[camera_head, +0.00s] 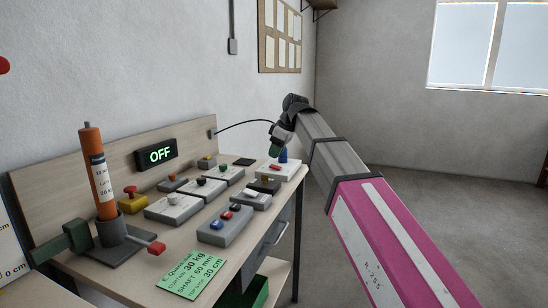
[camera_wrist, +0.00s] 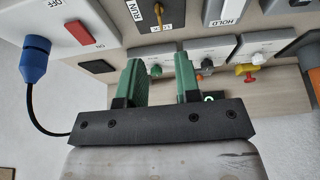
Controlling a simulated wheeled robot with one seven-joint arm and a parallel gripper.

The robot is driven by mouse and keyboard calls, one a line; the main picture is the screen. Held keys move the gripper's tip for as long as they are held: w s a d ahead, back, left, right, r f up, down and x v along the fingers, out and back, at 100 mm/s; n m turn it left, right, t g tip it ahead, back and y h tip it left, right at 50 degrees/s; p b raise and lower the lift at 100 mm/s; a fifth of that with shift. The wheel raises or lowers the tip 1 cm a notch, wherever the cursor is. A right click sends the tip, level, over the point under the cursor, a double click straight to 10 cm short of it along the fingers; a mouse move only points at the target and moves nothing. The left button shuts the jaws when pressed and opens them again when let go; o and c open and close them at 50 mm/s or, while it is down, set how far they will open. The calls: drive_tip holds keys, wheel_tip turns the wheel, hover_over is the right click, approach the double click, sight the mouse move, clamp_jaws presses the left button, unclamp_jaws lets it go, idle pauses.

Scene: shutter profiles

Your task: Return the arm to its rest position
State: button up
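My arm (camera_head: 377,220), with a pink and grey casing, reaches from the lower right up toward the right end of the bench (camera_head: 115,268). My gripper (camera_head: 281,140) hangs at its far end, above the bench's back right area near the control boxes. In the wrist view my gripper (camera_wrist: 162,70) shows two green fingers with a clear gap between them. Nothing is seen held. Bench, boxes and knobs appear behind the fingers in the wrist view.
Several grey control boxes (camera_head: 224,225) with coloured knobs cover the bench. An orange cylinder (camera_head: 101,184) stands upright in a holder at left. A green label (camera_head: 193,274) lies at the front edge. The floor (camera_head: 340,205) beyond is clear.

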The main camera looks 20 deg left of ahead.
drive_tip(key=w+d+f+m+h, duration=0.2)
drive_tip(key=d+f+m, duration=0.7)
drive_tip(key=d+f, duration=1.6)
drive_tip(key=s+d+f+m+h, duration=0.1)
drive_tip(key=s+d+f+m, duration=0.3)
drive_tip(key=d+f, duration=0.5)
drive_tip(key=s+d+f+m+h, duration=0.1)
drive_tip(key=s+d+f+m, duration=0.3)
drive_tip(key=s+d+f, duration=0.4)
wheel_tip(320, 180, down, 4)
drive_tip(key=shift+d+f+h, duration=0.1)
drive_tip(key=shift+d+h, duration=0.2)
drive_tip(key=shift+d, duration=0.95)
drive_tip(key=shift+s, duration=0.1)
